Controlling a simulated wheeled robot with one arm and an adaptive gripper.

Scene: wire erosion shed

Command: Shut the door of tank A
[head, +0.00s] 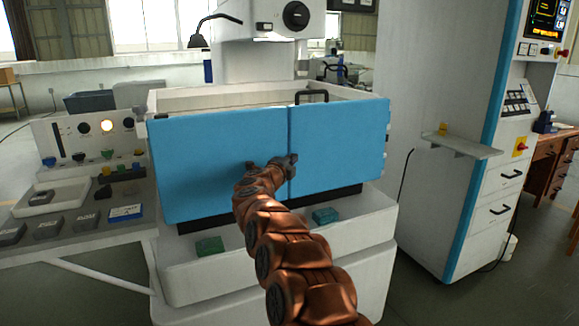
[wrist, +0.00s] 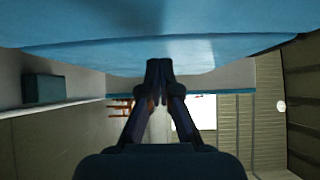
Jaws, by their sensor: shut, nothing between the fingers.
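The tank in the head view has a pale body (head: 180,100) and two blue front panels, a left panel (head: 205,150) and a right panel (head: 340,140), with a narrow vertical seam between them. A black handle (head: 312,93) stands at the top of the right panel near the seam. I cannot read a label naming tank A. My gripper (head: 285,161) is shut and empty, in front of the panels near the seam. In the wrist view its closed fingertips (wrist: 158,66) are at a blue panel surface (wrist: 200,55); I cannot tell whether they touch it.
A side bench (head: 75,245) with small blocks, a tray (head: 50,198) and a control box (head: 95,135) stands at left. A tall white cabinet (head: 430,100) with a small shelf (head: 465,146) stands at right. Green blocks (head: 325,215) sit on the ledge below the panels.

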